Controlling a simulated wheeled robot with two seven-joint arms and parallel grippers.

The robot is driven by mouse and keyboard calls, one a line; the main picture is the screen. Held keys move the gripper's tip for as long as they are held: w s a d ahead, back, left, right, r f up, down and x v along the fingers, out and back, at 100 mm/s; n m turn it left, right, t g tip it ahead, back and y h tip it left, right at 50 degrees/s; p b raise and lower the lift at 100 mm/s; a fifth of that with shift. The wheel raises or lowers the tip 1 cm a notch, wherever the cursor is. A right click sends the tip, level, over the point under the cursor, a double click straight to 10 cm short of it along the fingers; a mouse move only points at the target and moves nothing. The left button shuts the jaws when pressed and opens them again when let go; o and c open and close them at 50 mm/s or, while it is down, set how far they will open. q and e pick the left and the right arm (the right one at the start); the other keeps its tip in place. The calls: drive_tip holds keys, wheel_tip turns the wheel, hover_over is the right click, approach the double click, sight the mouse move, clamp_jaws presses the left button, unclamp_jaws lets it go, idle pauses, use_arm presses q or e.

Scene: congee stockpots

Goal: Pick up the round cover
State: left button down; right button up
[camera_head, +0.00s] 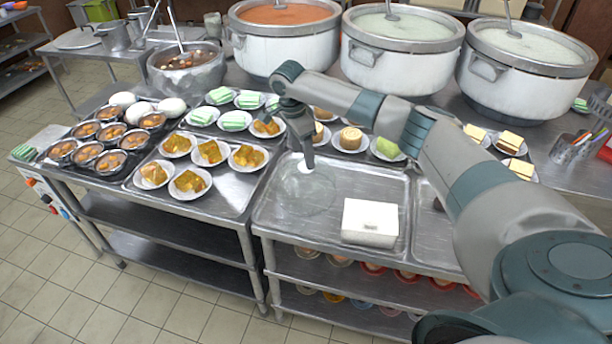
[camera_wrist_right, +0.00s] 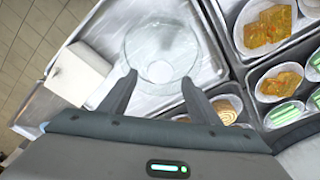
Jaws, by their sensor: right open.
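The round cover (camera_head: 298,197) is a clear, see-through dome with a pale round spot, which looks like its knob. It sits on the left part of a metal tray (camera_head: 270,221). In the right wrist view the cover (camera_wrist_right: 140,45) lies just beyond my fingertips, with the pale spot between their lines. My right gripper (camera_head: 308,160) points down over the cover, its fingers (camera_wrist_right: 160,92) apart and nothing between them. I cannot tell whether the fingers touch the cover. My left gripper is not in view.
A white box (camera_head: 370,222) stands right of the cover on the same tray. Plates of yellow food (camera_head: 209,152) and several dark bowls (camera_head: 86,154) fill the left counter. Plates with rolls (camera_head: 350,139) line the tray's back edge. Large pots (camera_head: 285,57) stand behind.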

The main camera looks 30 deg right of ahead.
sight(305, 167)
drive_tip(key=f, duration=0.1)
drive_tip(key=f+p, duration=0.1)
drive_tip(key=f, duration=0.1)
drive_tip(key=shift+d, duration=0.35)
drive_tip(key=shift+f+p, duration=0.3)
drive_tip(key=shift+f, duration=0.25)
clamp_jaws()
